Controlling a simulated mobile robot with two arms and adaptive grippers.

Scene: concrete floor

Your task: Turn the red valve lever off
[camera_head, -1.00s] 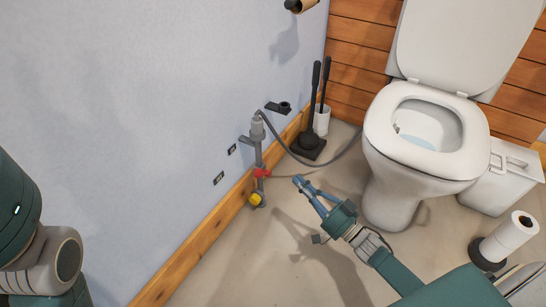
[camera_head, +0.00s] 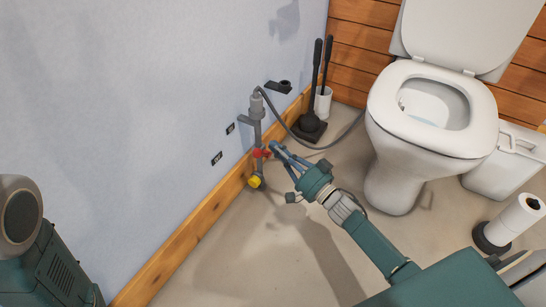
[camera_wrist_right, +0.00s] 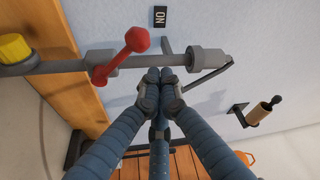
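The red valve lever (camera_head: 262,153) is on a grey vertical pipe (camera_head: 256,130) by the wall, above a yellow cap (camera_head: 256,181). In the right wrist view the red lever (camera_wrist_right: 120,57) slants off the pipe and ends in a round knob. My right gripper (camera_head: 274,147) is just right of the lever in the head view. In the wrist view its blue fingertips (camera_wrist_right: 160,80) are drawn together with nothing between them, beside the lever knob and close to the pipe. Contact with the lever cannot be told. My left gripper is out of view.
A small "ON" label (camera_wrist_right: 160,16) is on the wall; another label (camera_head: 216,158) sits lower. A grey hose (camera_head: 300,140) runs from the pipe toward the toilet (camera_head: 430,110). A plunger and brush stand (camera_head: 308,128) is behind. The floor in front is clear.

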